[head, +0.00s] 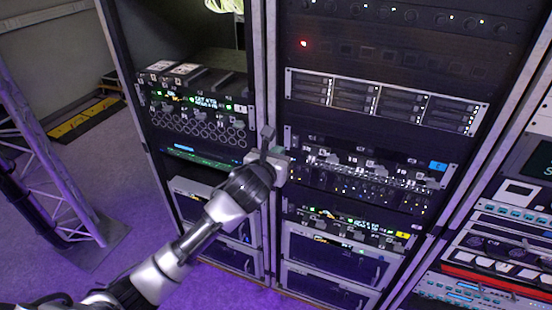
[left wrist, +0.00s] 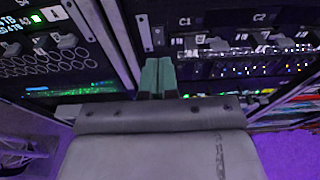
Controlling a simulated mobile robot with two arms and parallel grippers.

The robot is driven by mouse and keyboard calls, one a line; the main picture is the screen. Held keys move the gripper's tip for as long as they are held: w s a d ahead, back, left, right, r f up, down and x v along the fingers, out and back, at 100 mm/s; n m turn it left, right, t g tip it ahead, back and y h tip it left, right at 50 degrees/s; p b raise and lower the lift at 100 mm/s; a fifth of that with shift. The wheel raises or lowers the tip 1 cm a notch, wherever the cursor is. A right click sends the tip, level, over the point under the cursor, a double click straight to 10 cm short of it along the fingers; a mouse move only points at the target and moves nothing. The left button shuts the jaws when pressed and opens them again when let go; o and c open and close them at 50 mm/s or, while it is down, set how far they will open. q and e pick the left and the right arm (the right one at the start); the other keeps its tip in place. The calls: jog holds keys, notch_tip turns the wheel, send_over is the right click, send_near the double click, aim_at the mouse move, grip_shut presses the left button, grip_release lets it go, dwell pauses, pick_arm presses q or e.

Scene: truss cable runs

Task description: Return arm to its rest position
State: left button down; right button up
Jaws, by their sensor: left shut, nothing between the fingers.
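My left arm comes in from the lower left of the head view. Its gripper (head: 268,138) is in front of the upright post between two rack bays. In the left wrist view the two green fingers (left wrist: 158,78) are closed together with nothing between them. I cannot tell whether the fingertips touch the rack. My right gripper is not in view.
The right bay holds a drive unit (head: 385,100) and lit patch panels (head: 365,170). A truss (head: 50,170) stands at the left. Purple floor (head: 105,185) lies open between truss and rack.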

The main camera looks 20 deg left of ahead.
pick_arm(q)
jog(key=shift+s, duration=0.35)
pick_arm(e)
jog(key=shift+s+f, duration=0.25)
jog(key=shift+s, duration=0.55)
